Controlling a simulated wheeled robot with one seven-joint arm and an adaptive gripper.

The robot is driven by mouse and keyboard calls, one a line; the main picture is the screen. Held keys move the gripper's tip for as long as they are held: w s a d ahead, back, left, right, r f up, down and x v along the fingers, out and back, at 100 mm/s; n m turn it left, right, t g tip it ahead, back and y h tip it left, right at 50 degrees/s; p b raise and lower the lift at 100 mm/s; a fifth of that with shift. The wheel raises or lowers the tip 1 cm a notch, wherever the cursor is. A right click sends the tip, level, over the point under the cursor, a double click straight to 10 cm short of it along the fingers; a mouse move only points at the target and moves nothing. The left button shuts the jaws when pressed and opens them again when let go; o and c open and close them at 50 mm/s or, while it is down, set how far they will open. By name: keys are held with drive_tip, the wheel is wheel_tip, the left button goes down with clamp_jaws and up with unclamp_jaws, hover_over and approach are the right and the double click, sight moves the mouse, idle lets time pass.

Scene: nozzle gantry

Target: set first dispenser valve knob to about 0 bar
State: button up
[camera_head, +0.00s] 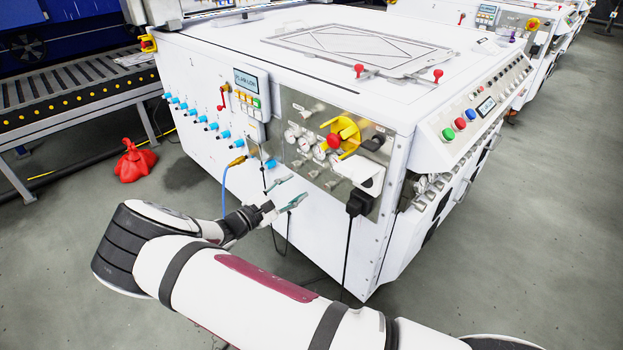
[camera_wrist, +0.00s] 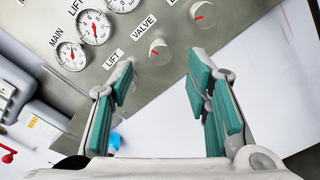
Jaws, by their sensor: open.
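My gripper (camera_head: 286,193) is open and empty in front of the metal control panel (camera_head: 370,204), below its gauges. In the wrist view, my gripper (camera_wrist: 161,72) has its teal-padded fingers spread wide. A round knob (camera_wrist: 160,50) with a red pointer mark shows just beyond and between the fingertips, with labels reading LIFT and VALVE beside it. No finger visibly touches it. A second knob (camera_wrist: 203,14) with a red mark sits up and right. I cannot read which knob is the first dispenser valve. Pressure gauges (camera_wrist: 94,27) sit to the left.
A red button on a yellow switch (camera_head: 345,135) and a black plug (camera_head: 359,202) with a hanging cable stand out from the panel. A blue hose (camera_head: 224,186) hangs left of my gripper. Open floor surrounds the white machine's near corner.

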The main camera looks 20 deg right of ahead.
sight(310, 178)
drive_tip(key=b+x, duration=0.1)
drive_tip(key=x, duration=0.7)
drive_tip(key=shift+d, duration=0.15)
clamp_jaws()
